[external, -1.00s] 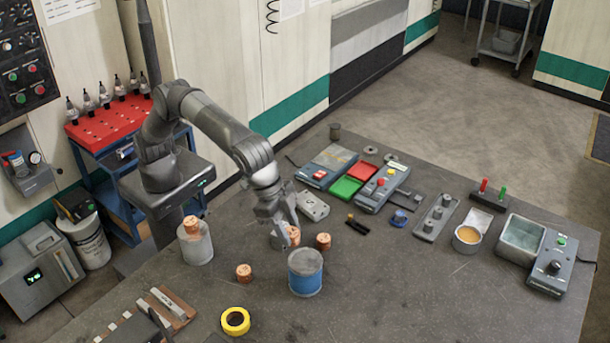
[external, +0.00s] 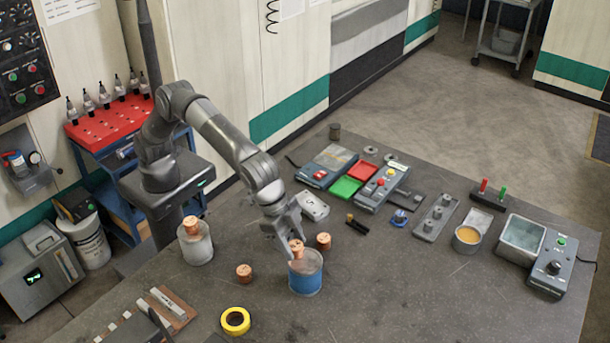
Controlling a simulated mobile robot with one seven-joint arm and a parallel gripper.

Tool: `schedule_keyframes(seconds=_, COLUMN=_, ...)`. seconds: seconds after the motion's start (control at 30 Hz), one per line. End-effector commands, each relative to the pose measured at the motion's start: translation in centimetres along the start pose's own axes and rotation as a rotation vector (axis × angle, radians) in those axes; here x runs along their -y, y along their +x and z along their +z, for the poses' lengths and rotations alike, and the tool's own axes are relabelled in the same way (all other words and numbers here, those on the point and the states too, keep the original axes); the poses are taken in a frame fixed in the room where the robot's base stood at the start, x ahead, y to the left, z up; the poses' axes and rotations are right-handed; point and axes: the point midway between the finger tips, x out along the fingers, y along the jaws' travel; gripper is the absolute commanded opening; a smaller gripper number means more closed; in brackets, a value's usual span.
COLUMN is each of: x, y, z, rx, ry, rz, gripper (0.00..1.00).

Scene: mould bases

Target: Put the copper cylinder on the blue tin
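The blue tin (external: 306,281) stands upright on the dark table, blue around its side with a grey upper band. A copper cylinder (external: 297,251) is between the fingers of my gripper (external: 291,242), at the tin's top, toward its back left. My gripper points down and appears shut on this cylinder. I cannot tell whether the cylinder touches the tin's top. Other copper cylinders stand on the table, one behind and right of the tin (external: 323,241) and one to its left (external: 244,273).
A whitish tin (external: 197,249) with a copper cylinder (external: 192,227) on top stands at the left. Yellow tape (external: 235,321) lies in front. A grey block (external: 312,206), a black-handled tool (external: 357,225) and control boxes lie behind. The table right of the blue tin is clear.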

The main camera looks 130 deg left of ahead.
Motion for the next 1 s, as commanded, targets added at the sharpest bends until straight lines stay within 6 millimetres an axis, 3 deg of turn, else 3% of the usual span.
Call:
schedule_keyframes(seconds=0.13, x=0.0, y=0.0, z=0.0, rx=0.000, ry=0.000, rz=0.000, gripper=0.57)
schedule_keyframes(seconds=0.47, x=0.0, y=-0.8, z=-0.2, rx=-0.002, ry=0.000, rz=0.001, gripper=0.57)
schedule_keyframes(seconds=1.0, x=-0.1, y=-10.9, z=-0.2, rx=-0.002, ry=0.001, rz=0.002, gripper=0.57)
